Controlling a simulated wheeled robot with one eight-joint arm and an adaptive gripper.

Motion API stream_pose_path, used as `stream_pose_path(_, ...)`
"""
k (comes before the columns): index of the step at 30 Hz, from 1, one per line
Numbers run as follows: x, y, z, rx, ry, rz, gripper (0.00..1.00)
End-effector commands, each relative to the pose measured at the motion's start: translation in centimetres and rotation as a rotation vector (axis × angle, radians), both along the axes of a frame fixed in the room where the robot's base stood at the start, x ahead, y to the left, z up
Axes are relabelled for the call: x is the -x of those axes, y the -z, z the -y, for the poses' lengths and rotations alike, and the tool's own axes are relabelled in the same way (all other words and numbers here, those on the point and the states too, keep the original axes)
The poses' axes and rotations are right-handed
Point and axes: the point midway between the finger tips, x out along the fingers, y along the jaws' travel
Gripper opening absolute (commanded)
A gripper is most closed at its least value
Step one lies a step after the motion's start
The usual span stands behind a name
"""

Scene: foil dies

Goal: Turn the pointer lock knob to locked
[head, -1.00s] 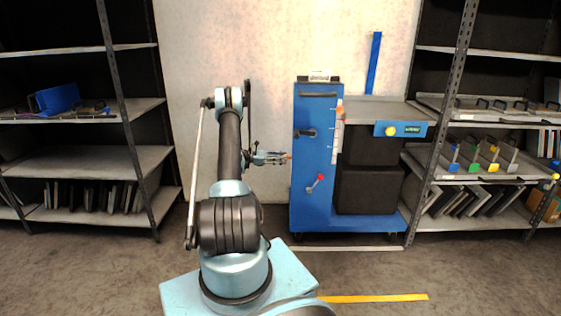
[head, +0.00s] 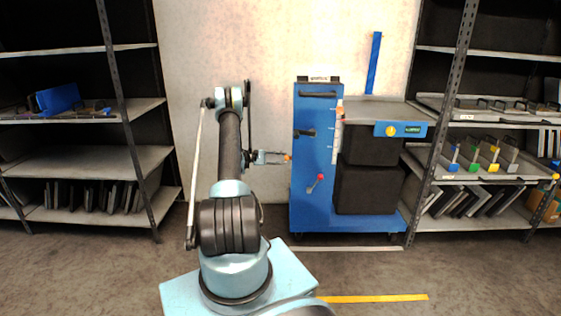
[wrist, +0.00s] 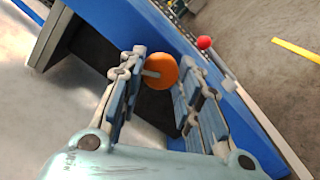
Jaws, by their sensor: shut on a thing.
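A round orange knob (wrist: 162,71) with a small grey bar across its left side shows between the fingertips in the wrist view. It is small in the head view (head: 288,157), at the left side of the blue cabinet (head: 312,220). My gripper (head: 284,157) reaches it from the left. In the wrist view my gripper (wrist: 158,82) has its two jointed blue-grey fingers on either side of the knob, shut on it. Any lock markings around the knob are not readable.
A lever with a red ball (head: 321,176) sits lower on the cabinet front; the ball also shows in the wrist view (wrist: 204,42). A black handle (head: 305,133) sits above. Shelves stand on both sides. A yellow strip (head: 372,298) lies on the open floor.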

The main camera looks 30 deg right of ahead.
Motion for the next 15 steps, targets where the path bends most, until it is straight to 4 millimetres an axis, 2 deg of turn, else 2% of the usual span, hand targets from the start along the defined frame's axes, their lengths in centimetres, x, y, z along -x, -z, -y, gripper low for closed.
stream_pose_path(15, 0.04, 0.14, -0.09, 0.214, 0.001, 0.355, 0.08)
